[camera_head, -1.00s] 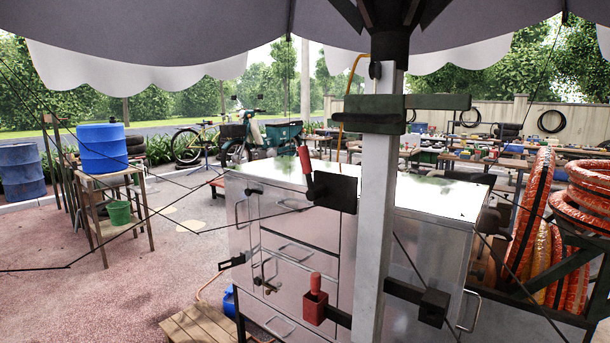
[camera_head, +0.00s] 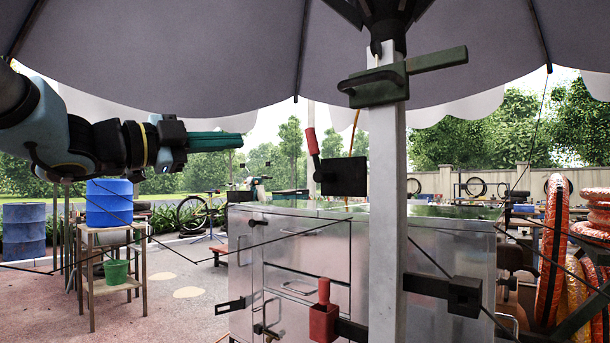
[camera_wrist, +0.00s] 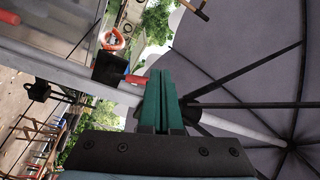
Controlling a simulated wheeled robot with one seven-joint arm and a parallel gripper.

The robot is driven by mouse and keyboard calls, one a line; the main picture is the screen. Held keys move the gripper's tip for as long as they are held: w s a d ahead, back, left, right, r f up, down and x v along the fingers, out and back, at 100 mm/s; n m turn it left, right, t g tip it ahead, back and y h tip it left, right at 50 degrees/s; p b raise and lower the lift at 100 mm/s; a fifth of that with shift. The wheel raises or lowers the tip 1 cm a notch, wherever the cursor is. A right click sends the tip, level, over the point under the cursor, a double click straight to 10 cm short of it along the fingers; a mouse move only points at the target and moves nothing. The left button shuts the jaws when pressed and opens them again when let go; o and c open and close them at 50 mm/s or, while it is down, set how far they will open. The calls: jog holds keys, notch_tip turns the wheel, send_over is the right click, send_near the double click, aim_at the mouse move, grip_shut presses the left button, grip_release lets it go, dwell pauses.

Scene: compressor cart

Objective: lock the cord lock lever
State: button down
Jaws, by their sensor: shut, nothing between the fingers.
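A lever with a red grip (camera_head: 311,141) rises, leaning slightly left, from a black block (camera_head: 344,176) on the grey pole (camera_head: 386,240). A second red handle (camera_head: 324,290) stands upright on a red box (camera_head: 323,323) lower on the pole. I cannot tell for certain which one is the cord lock lever. My gripper (camera_head: 239,141) has green fingers, points right and is shut and empty, left of the upper lever with a clear gap. In the wrist view the closed fingers (camera_wrist: 161,75) show near a red grip (camera_wrist: 136,79) beside a black block (camera_wrist: 108,69).
A green clamp (camera_head: 373,87) with a bar is high on the pole, under the grey umbrella (camera_head: 200,60). Thin dark cords cross the scene. A metal cabinet (camera_head: 300,240) stands behind the pole. Open air lies between my fingers and the upper lever.

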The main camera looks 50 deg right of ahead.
aim_at(307, 138)
jog(key=s+m+g+y+b, duration=0.1)
jog(key=s+m+g+y, duration=0.1)
jog(key=s+m+g, duration=0.4)
jog(key=s+g, duration=0.1)
jog(key=s, duration=0.2)
jog(key=shift+s+a+m, duration=0.3)
jog(key=shift+s+a, duration=0.05)
jog(key=shift+r, duration=0.1)
jog(key=d+p, duration=0.1)
jog(key=d, duration=0.2)
jog(key=s+d, duration=0.1)
jog(key=d, duration=0.2)
jog(key=d+p, duration=0.1)
jog(key=d, duration=0.2)
jog(key=shift+s+d+r+p, duration=0.15)
jog(key=shift+s+r+p, duration=0.15)
jog(key=shift+s, duration=0.1)
jog(key=shift+w+f, duration=0.15)
jog(key=shift+w, duration=0.3)
jog(key=shift+d, duration=0.1)
